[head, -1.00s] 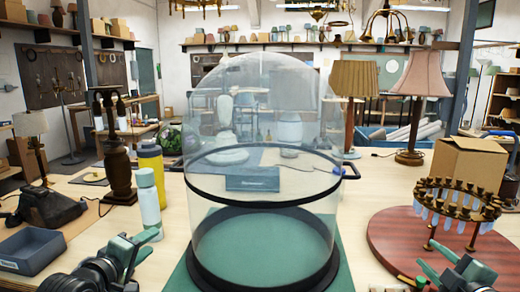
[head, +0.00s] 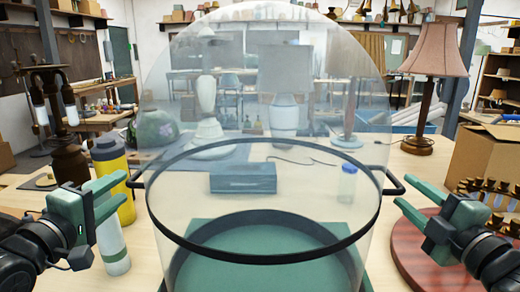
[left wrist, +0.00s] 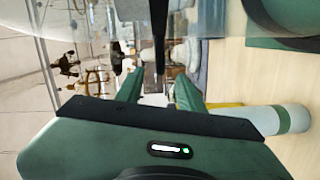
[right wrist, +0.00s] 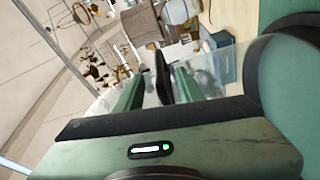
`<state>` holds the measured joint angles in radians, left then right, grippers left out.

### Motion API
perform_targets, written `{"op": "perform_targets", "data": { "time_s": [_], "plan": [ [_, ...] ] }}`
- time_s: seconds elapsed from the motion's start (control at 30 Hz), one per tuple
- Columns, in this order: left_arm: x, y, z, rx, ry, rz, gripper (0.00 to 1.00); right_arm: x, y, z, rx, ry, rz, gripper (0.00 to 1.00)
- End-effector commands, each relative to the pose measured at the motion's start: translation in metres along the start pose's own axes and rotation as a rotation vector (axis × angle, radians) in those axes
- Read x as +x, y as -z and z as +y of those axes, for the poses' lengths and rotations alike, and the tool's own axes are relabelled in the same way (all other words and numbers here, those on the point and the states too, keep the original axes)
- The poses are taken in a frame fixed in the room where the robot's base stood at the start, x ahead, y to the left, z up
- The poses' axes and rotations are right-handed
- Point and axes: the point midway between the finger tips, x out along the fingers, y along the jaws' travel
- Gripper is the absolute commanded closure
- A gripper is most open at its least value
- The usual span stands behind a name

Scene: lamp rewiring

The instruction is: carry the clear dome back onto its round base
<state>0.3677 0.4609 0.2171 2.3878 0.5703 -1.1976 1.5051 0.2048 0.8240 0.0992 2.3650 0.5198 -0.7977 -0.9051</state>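The clear dome (head: 260,100) stands upright on a green mat, its dark lower rim resting there. A black band (head: 262,258) with a side handle at left (head: 137,180) and at right (head: 396,182) circles it. My left gripper (head: 122,190) is open at the left handle; the left wrist view shows a dark handle (left wrist: 159,40) between its spread fingers. My right gripper (head: 398,188) is open at the right handle, which shows between its fingers in the right wrist view (right wrist: 162,75). A reddish round wooden base (head: 408,250) lies to the right, partly hidden by my right arm.
A yellow bottle (head: 112,165) and a white bottle (head: 113,245) stand close by my left gripper. A cardboard box (head: 480,160) and a pink-shaded lamp (head: 440,55) are at right. A blue box (head: 243,178) shows through the dome.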

Motion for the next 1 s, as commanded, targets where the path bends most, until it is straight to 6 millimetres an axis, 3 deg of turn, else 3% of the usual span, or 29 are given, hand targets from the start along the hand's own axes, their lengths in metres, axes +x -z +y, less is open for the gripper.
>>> {"op": "perform_targets", "data": {
  "time_s": [0.37,0.8,1.0],
  "plan": [
    [0.004,0.000,0.000,-0.001,-0.001,-0.001,0.62,0.003,0.000,0.001,0.000,-0.002,-0.001,0.62],
    [0.063,0.000,0.001,-0.002,0.000,-0.001,0.62,0.063,0.000,0.001,0.003,-0.002,0.000,0.62],
    [0.077,0.000,0.000,-0.001,0.000,0.000,0.62,0.077,0.000,0.001,0.000,-0.002,0.000,0.62]
  ]
}}
